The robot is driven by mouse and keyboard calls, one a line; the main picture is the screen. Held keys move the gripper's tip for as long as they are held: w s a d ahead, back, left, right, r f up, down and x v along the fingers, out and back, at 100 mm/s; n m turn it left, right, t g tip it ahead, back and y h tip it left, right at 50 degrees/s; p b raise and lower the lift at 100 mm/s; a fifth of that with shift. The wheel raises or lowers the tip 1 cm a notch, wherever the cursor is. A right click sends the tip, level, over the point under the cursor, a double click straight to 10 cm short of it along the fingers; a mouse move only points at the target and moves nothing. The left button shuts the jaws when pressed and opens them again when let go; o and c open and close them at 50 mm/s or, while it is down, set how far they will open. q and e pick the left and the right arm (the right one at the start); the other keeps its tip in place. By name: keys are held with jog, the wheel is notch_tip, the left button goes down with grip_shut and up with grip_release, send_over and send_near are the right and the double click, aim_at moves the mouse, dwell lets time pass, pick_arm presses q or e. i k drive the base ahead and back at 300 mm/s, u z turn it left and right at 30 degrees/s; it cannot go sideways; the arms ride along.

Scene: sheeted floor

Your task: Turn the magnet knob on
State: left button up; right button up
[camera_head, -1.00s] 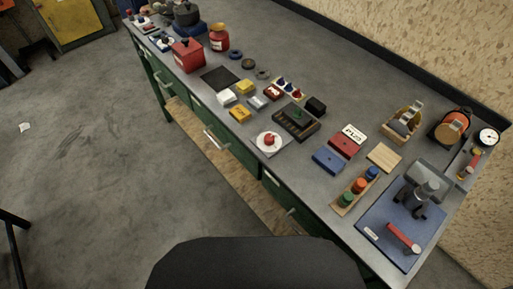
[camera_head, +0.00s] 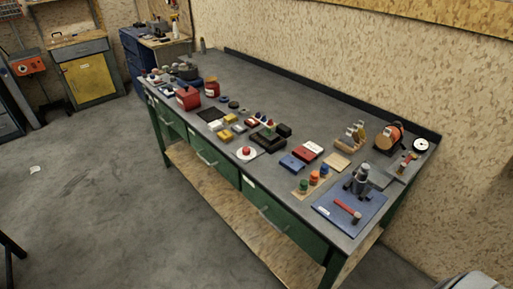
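No part in view can be clearly told as the magnet knob; the items are small and their labels are unreadable. A round red knob or button on a white round base (camera_head: 246,153) sits near the front edge of the workbench (camera_head: 226,173). A blue plate (camera_head: 330,212) at the near right end carries a grey upright device (camera_head: 362,181) and a red-handled part (camera_head: 347,210). A copper-coloured coil-like round part (camera_head: 388,138) stands at the back right beside a white dial gauge (camera_head: 421,145). Neither of my grippers is in view.
Several small blocks and red boxes crowd the bench top. A yellow cabinet (camera_head: 88,80) stands at the far left. The concrete floor (camera_head: 110,200) in front of the bench is mostly clear.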

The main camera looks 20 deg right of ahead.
aim_at(246, 150)
jog(key=z, duration=1)
jog(key=i, duration=1)
jog(key=z, duration=0.45)
